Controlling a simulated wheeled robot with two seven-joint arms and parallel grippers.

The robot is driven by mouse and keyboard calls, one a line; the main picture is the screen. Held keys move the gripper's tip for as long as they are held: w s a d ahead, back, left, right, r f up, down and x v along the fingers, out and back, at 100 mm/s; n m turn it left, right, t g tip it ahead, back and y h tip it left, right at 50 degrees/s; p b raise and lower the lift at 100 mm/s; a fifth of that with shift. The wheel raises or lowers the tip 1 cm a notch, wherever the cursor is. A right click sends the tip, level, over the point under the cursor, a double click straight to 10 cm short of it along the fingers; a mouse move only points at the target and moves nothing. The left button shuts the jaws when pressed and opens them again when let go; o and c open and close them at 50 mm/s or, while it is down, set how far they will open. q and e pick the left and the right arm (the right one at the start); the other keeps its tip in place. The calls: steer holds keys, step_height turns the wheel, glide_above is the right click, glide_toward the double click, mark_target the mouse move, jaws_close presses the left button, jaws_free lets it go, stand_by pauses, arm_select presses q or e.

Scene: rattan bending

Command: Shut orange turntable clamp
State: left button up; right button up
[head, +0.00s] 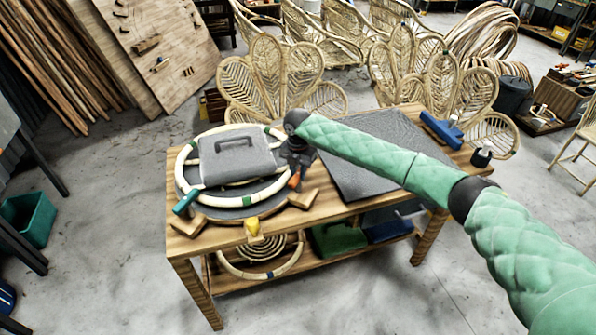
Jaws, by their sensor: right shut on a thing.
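The orange turntable clamp (294,181) sits at the right front of the round turntable (245,201), next to a wooden block. My right gripper (296,172) reaches in from the right over the turntable's right edge, pointing down. It is shut on the orange clamp; the fingertips are small and dark, so the exact grip is hard to see. A pale rattan ring (181,163) with green bands lies around the turntable. A teal clamp (186,201) is at the left front and a yellow clamp (253,227) at the front. My left gripper is not in view.
A grey slab with a handle (222,168) lies inside the ring. The wooden workbench (330,207) also holds a dark grey mat (373,176), a blue tool (441,129) and a small dark bottle (481,157). Rattan chairs (268,75) stand behind it.

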steer(key=shift+m, duration=0.3)
steer(key=shift+p, duration=0.3)
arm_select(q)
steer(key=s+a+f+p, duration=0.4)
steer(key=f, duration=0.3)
arm_select(e)
steer(key=m, duration=0.8)
steer(key=shift+r, duration=0.1)
steer(key=m+p, duration=0.4)
steer(key=m, duration=0.3)
steer(key=shift+m, duration=0.3)
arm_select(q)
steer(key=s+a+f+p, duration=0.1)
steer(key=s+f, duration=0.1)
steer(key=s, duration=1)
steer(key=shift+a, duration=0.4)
arm_select(e)
steer(key=shift+m, duration=1)
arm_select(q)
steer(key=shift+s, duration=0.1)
